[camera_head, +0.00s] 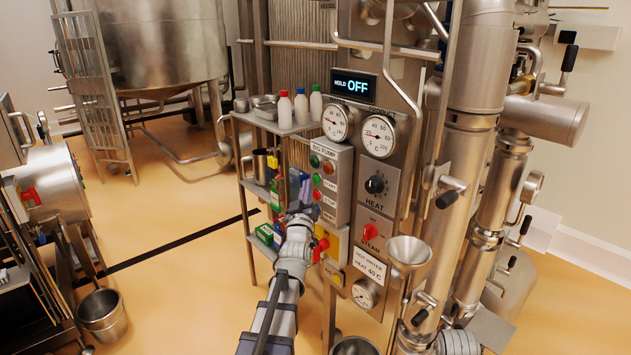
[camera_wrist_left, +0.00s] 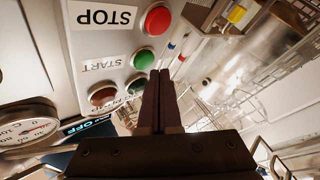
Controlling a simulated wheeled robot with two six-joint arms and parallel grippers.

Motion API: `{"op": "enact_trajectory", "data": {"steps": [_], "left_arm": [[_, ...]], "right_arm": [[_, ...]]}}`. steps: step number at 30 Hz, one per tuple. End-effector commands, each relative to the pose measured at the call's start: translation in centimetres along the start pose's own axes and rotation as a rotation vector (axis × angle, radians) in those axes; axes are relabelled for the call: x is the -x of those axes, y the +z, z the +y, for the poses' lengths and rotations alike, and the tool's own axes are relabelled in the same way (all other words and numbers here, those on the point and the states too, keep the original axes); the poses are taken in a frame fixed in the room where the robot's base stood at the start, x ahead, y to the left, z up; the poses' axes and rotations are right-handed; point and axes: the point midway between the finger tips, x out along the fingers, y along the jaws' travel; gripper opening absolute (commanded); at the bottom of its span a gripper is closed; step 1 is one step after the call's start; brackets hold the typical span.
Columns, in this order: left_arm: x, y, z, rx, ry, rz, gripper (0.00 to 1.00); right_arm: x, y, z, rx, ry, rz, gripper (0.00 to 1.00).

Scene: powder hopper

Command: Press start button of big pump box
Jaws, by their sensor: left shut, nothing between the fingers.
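The big pump box (camera_head: 335,190) is a grey panel on the machine's front, with lamps, buttons and labels. Its green start button (camera_head: 317,179) sits above the red stop button (camera_head: 316,195). My left gripper (camera_head: 302,210) is shut and empty, in front of the box's lower left side. In the left wrist view the panel appears upside down. There the closed fingers (camera_wrist_left: 160,73) point up beside the green start button (camera_wrist_left: 143,60), close to it in the picture. The red stop button (camera_wrist_left: 157,20) is further up. I cannot tell whether the fingertips touch anything. My right gripper is out of view.
A yellow box (camera_head: 336,242) with a red knob is below the pump box. A shelf rack (camera_head: 262,190) with bottles and small boxes stands just left. Gauges, a heat knob (camera_head: 375,184) and a funnel (camera_head: 408,252) are to the right. Open floor lies left.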

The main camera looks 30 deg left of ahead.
Motion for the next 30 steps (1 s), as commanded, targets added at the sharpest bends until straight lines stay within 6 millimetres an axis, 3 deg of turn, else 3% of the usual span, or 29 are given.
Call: {"op": "enact_trajectory", "data": {"steps": [30], "left_arm": [[-0.54,0.34,0.35,0.000,0.000,0.000,0.00]], "right_arm": [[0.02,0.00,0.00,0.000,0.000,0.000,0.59]]}}
